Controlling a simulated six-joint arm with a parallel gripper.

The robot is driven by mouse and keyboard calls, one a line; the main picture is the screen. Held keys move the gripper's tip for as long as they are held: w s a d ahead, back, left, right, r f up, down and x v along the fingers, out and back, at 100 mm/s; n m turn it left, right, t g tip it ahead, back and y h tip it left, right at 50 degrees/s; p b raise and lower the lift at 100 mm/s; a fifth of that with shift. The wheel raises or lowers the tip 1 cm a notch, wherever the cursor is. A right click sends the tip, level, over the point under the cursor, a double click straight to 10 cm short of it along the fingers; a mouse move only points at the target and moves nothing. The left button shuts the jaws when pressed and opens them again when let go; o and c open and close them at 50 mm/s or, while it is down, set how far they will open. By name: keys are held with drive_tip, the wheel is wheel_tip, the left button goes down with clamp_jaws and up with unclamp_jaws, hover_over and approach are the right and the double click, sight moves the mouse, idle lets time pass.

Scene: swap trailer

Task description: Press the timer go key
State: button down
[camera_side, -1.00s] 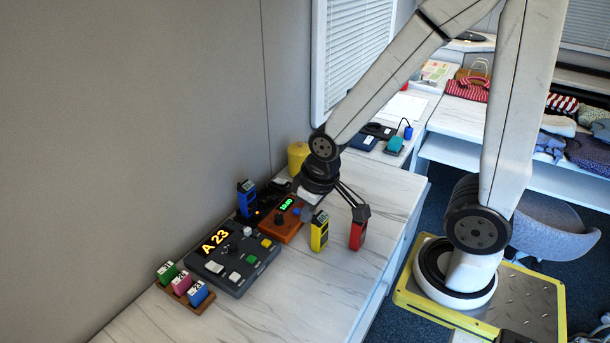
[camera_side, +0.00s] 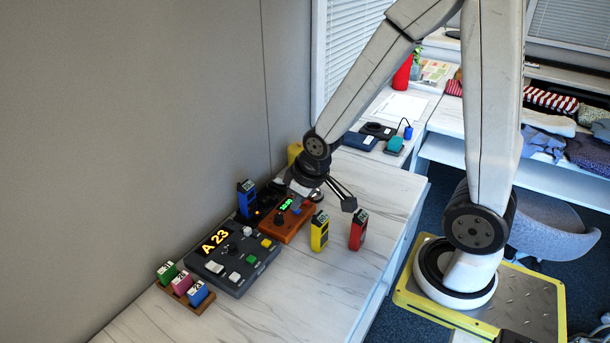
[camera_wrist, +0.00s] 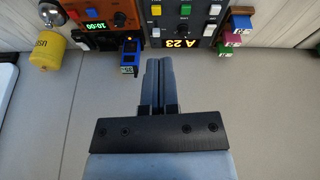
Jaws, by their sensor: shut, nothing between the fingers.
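The timer is an orange-brown box (camera_side: 285,226) on the counter in the side view, with a green lit display (camera_side: 286,204). In the wrist view the timer (camera_wrist: 128,8) is at the top left, its display (camera_wrist: 95,27) reading 10:00. A red key (camera_wrist: 73,15), a blue key (camera_wrist: 92,13) and a dark knob (camera_wrist: 119,18) show on it. I cannot read which key is go. My gripper (camera_side: 349,205) is shut and empty, right of the timer and above the counter in the side view. Its fingers (camera_wrist: 160,63) are together in the wrist view, apart from the timer.
A dark console (camera_side: 232,262) showing A 23 stands beside the timer. Yellow (camera_side: 319,232) and red (camera_side: 358,231) handsets stand near the gripper. A blue handset (camera_side: 246,197) is by the wall, a yellow container (camera_wrist: 47,51) beyond. The counter front is clear.

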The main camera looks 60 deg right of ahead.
drive_tip(key=w+d+f+n+t+h, duration=0.15)
drive_tip(key=w+d+f, duration=0.25)
drive_tip(key=w+d, duration=0.4)
drive_tip(key=n+t, duration=0.3)
hover_over(299, 211)
drive_tip(key=shift+h, duration=0.45)
wheel_tip(299, 211, down, 4)
drive_tip(key=shift+f, duration=0.25)
drive_tip(key=shift+f, duration=0.1)
drive_tip(key=shift+f, duration=4.3)
